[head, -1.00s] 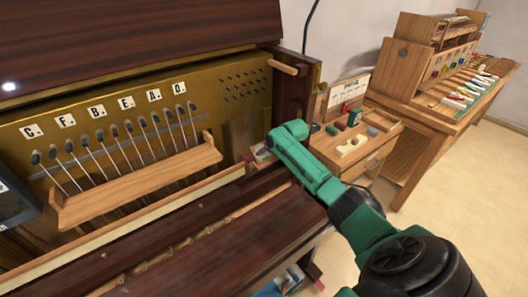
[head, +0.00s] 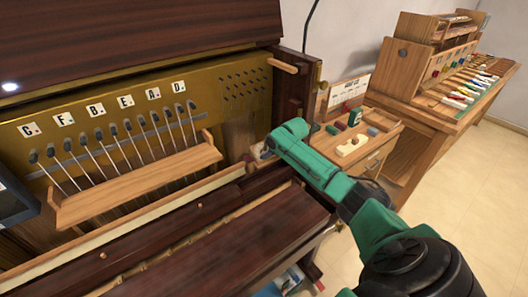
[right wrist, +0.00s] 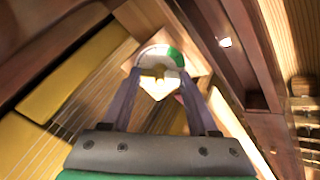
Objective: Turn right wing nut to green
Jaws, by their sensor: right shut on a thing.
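The right wing nut (right wrist: 158,84) is pale gold and sits between my fingertips in the right wrist view. Behind it is a round dial (right wrist: 152,56), grey-white with a green sector (right wrist: 176,57) on its right side, on a light wooden block. My right gripper (right wrist: 157,80) is shut on the wing nut, one finger on each side. I cannot tell exactly where the nut points. In the head view my right gripper (head: 262,151) reaches the right end of the open piano, and my arm hides most of the nut and dial. My left gripper is not in view.
A wooden rail (head: 140,185) with several thin rods and letter tiles is left of my arm. The dark piano ledge (head: 200,250) lies below. A small table (head: 385,143) with blocks and a longer bench (head: 440,113) with a keyboard model stand to the right.

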